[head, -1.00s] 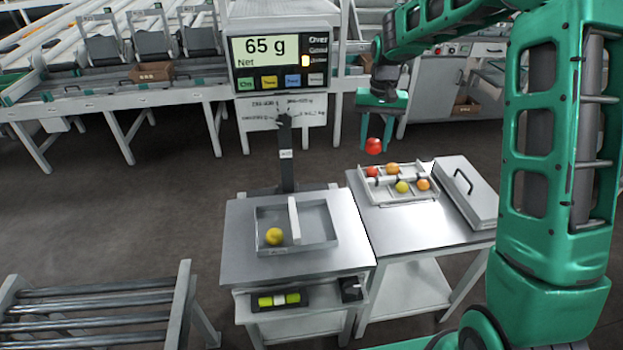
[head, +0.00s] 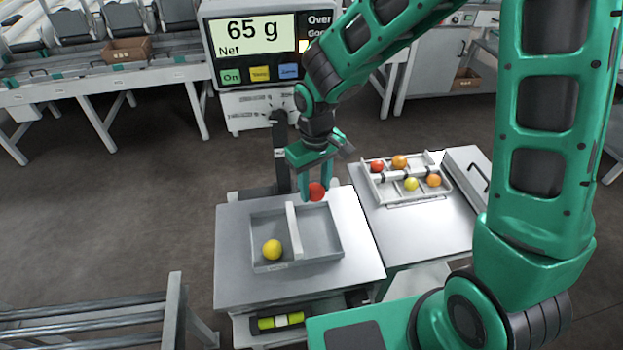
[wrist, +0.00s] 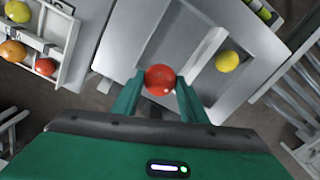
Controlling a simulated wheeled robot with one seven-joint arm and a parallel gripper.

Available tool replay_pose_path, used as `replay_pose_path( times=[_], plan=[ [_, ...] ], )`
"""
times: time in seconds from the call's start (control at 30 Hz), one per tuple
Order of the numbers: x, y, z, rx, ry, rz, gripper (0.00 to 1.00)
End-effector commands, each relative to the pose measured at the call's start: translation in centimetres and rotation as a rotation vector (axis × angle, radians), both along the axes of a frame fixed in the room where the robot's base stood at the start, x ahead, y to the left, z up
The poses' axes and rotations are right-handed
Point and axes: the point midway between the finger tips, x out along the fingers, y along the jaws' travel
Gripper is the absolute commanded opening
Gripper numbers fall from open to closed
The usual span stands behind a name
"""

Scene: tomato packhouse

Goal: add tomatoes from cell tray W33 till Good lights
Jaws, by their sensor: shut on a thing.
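My gripper (head: 318,182) is shut on a red tomato (head: 317,192) and holds it above the back right part of the scale's grey tray (head: 322,250). The red tomato also shows between the fingers in the wrist view (wrist: 160,79). A yellow tomato (head: 271,250) lies in the left compartment of the tray, left of a divider. The right compartment looks empty. The scale display (head: 254,38) reads 65 g Net; the Good light is partly hidden by my arm. The cell tray (head: 416,197) on the right table holds red, orange and yellow tomatoes; no W33 label is readable.
A grey lidded case (head: 466,170) stands right of the cell tray. The scale's dark post (head: 281,155) rises behind the weighing tray. A roller conveyor (head: 90,325) is at the lower left. A green level vial (head: 281,321) sits at the scale's front.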

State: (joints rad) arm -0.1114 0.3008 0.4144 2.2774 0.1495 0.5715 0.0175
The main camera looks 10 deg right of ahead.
Motion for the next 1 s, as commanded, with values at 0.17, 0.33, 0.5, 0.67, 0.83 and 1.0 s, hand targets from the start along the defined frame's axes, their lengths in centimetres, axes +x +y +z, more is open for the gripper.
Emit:
replay_pose_path(
  times=[0.17,0.33,0.5,0.67,0.83,1.0],
  plan=[
    [-0.1,0.6,-1.8,0.000,0.003,0.009,0.28],
    [-0.2,0.8,-3.5,0.001,0.004,0.012,0.28],
    [-0.2,0.8,-5.2,0.000,0.003,0.012,0.28],
    [-0.2,0.8,-6.7,0.000,0.002,0.012,0.28],
    [-0.2,0.8,-7.9,0.000,0.001,0.012,0.28],
    [-0.1,0.8,-8.3,0.000,0.000,0.012,0.28]
  ],
)
